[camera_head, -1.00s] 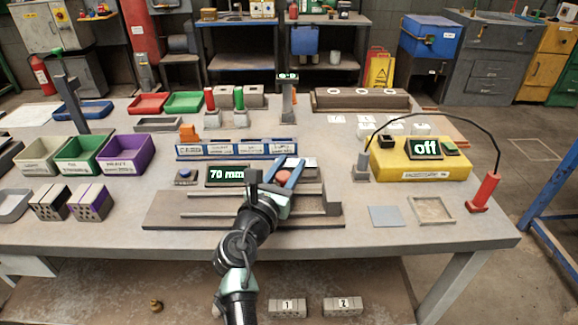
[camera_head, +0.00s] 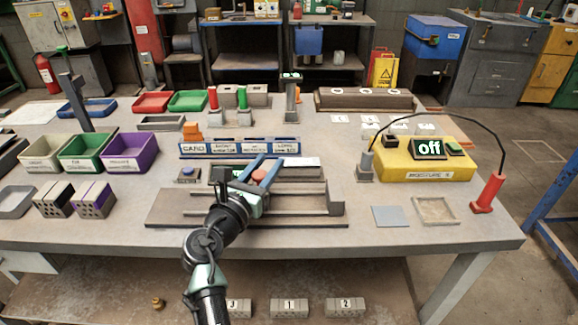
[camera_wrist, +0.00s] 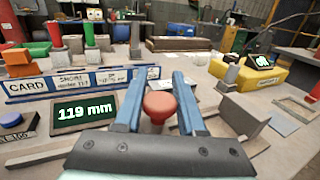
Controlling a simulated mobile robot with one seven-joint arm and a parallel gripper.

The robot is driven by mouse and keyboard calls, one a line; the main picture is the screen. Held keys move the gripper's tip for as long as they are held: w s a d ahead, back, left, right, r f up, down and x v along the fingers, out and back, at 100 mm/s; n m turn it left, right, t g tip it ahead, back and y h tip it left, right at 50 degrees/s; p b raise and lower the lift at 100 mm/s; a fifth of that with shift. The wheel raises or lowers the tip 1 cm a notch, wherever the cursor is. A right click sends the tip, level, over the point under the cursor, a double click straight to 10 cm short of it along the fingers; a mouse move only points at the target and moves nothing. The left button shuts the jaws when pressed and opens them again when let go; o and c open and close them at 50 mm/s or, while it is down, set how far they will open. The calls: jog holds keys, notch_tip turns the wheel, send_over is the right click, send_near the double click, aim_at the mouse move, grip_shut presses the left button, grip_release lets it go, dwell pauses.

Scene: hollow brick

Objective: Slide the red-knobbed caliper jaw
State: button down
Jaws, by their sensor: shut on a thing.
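The red knob (camera_head: 259,176) of the caliper jaw sits between the blue fingers of my gripper (camera_head: 262,168). In the wrist view the knob (camera_wrist: 159,101) shows between both fingertips (camera_wrist: 156,98), and the gripper is shut on it. The grey caliper base (camera_head: 165,212) lies along the front of the bench, with its rails running left to right. A grey block (camera_head: 335,190) stands at its right end. The caliper display (camera_wrist: 84,112) reads 119 mm in the wrist view; my gripper partly covers it in the head view. The sliding jaw under the knob is mostly hidden.
A labelled card rack (camera_head: 240,147) stands behind the caliper, and a blue button (camera_head: 187,173) is to its left. A yellow moisture meter (camera_head: 425,160) reading off stands at right. Two perforated bricks (camera_head: 93,199) and several bins are at left.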

jog(key=a, duration=0.5)
jog(key=shift+d, duration=0.1)
jog(key=c, duration=0.5)
grip_release()
jog(key=p+v, duration=0.1)
jog(key=v, duration=1.2)
jog(key=shift+d+p, duration=0.1)
jog(key=shift+p, duration=0.3)
